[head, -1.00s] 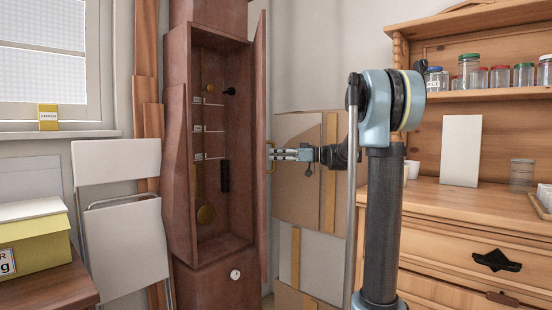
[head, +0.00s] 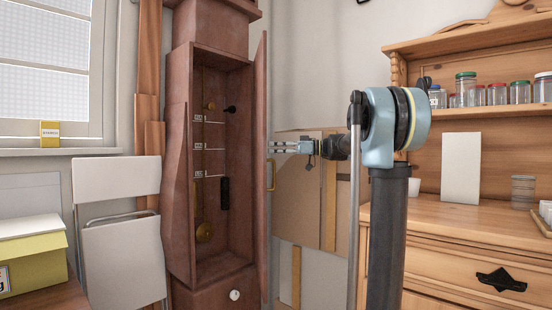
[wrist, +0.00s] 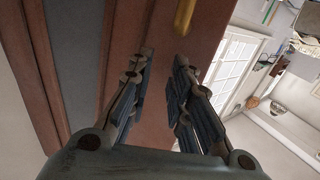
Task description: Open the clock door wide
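The tall reddish-brown clock case (head: 181,160) stands left of centre in the head view, its front open. Its door (head: 262,160) is swung out to the right and seen nearly edge-on. A brass handle (head: 271,174) is on the door's outer side; in the wrist view a brass handle (wrist: 184,16) shows at the top. My gripper (head: 272,147) is to the right of the door, close to its outer face and above the handle. In the wrist view my gripper (wrist: 163,65) has its fingers apart with nothing between them. Whether it touches the door I cannot tell.
Cardboard sheets (head: 297,205) lean on the wall behind my arm. A wooden dresser (head: 465,225) with jars stands at the right. A folded white chair (head: 120,225) stands left of the clock, beside a yellow-green box (head: 32,255).

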